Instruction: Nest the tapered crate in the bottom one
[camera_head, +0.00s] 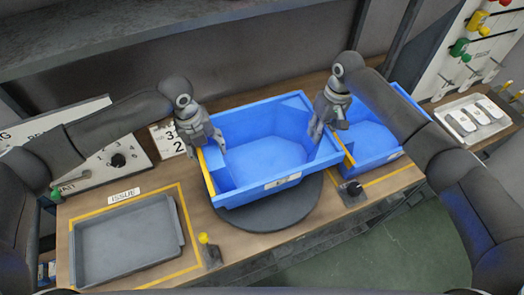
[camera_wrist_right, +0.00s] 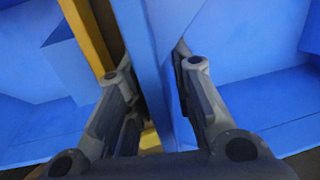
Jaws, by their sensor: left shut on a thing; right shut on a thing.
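A large blue crate (camera_head: 262,150) with a yellow strip on its left edge and a white label on its front is at the middle, over a dark round turntable (camera_head: 268,213). I cannot tell whether it touches the turntable. My left gripper (camera_head: 206,143) is shut on its left wall. My right gripper (camera_head: 320,130) is shut on its right wall, and the right wrist view shows the fingers (camera_wrist_right: 160,95) on either side of that blue wall (camera_wrist_right: 150,60). A second blue crate (camera_head: 382,162), also with a yellow strip, stands on the bench just to the right, partly hidden by my right arm.
A grey tray (camera_head: 128,240) lies inside a yellow outline at the left, by an "ISSUE" label (camera_head: 124,195). A yellow-knobbed lever (camera_head: 205,240) and a black knob (camera_head: 352,188) are at the front edge. A light tray (camera_head: 472,120) is at the far right.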

